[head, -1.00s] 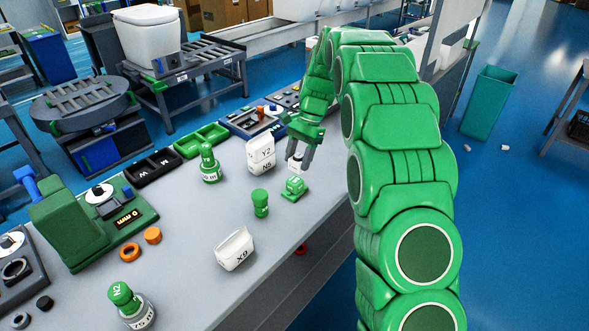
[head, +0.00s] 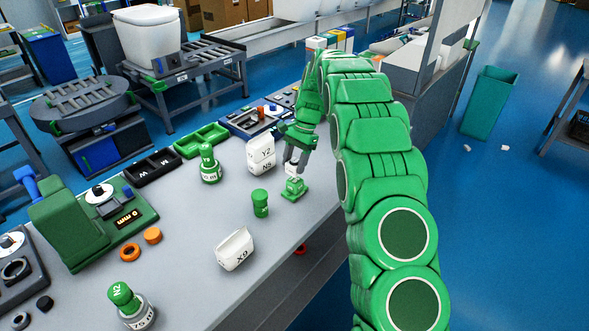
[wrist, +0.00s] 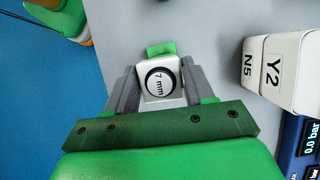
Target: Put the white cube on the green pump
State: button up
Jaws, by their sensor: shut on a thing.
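My gripper (head: 297,160) points down at the right part of the grey table. It is shut on the white cube (wrist: 148,69), whose face carries a round "7 mm" label between the two grey fingers. In the head view the cube (head: 291,168) shows just above the small green pump (head: 293,189), which stands near the table's right edge. In the wrist view the cube hides most of the pump; a green part of it (wrist: 161,48) shows beyond the cube. I cannot tell whether cube and pump touch.
A white block marked Y2 and N5 (head: 261,154) stands close left of my gripper. A green cylinder (head: 260,204) is front left of the pump. A green bottle (head: 209,165) and a white X9 part (head: 235,250) stand farther off. The table between them is clear.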

aim_at(297, 161)
jog(key=shift+f, duration=1.5)
jog(key=shift+f, duration=0.1)
jog(key=o, duration=1.1)
jog(key=v, duration=1.2)
jog(key=s+r+n, duration=0.2)
jog(key=s+r, duration=0.6)
jog(key=s, duration=0.1)
jog(key=s+d+r+n+t+h, duration=0.1)
jog(key=s+d+r+n, duration=0.1)
jog(key=s, duration=1.3)
jog(key=s+d+r+n+h, duration=0.1)
jog(key=s+d+r+n, duration=0.15)
jog(key=s, duration=1.25)
jog(key=s+d+f+n, duration=0.1)
jog(key=s+f, duration=0.1)
jog(key=s, duration=0.6)
jog(key=s+f+n+h, duration=0.1)
jog(key=s+f, duration=0.2)
jog(key=s, duration=0.5)
jog(key=shift+s+d, duration=0.25)
jog(key=shift+d, duration=0.1)
